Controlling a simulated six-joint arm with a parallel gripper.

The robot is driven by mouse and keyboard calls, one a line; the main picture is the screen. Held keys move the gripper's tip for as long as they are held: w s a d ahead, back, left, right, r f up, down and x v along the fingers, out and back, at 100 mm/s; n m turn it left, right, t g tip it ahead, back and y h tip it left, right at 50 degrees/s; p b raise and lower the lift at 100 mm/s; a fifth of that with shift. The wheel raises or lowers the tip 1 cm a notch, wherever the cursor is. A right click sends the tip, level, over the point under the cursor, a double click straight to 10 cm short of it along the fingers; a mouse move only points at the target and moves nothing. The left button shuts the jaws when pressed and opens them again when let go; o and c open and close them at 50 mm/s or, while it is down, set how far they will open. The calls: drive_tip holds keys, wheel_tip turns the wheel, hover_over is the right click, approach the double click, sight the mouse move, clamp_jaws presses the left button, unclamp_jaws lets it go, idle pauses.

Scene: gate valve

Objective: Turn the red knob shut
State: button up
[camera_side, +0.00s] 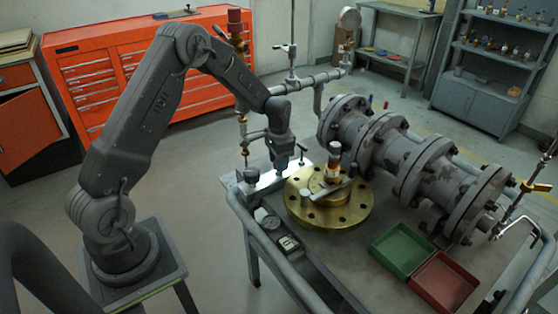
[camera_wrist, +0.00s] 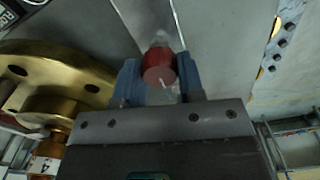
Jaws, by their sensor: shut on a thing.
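The red knob (camera_wrist: 158,67) shows in the wrist view as a short red cylinder with a round end face. My gripper (camera_wrist: 158,82) has its two blue-grey fingers on either side of the knob, shut on it. In the side view my gripper (camera_side: 281,168) points down beside the brass flange, over the back left part of the bench. The knob cannot be made out in the side view. The knob's turn position cannot be told.
The brass flange (camera_side: 355,213) with an upright fitting stands close to the right of my gripper. A large grey flanged pipe (camera_side: 407,160) lies behind it. A green tray (camera_side: 403,250) and a red tray (camera_side: 444,283) sit at the bench's front right.

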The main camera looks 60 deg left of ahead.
drive_tip(key=o, duration=0.9)
wheel_tip(320, 180, up, 14)
drive_tip(key=shift+f, duration=0.1)
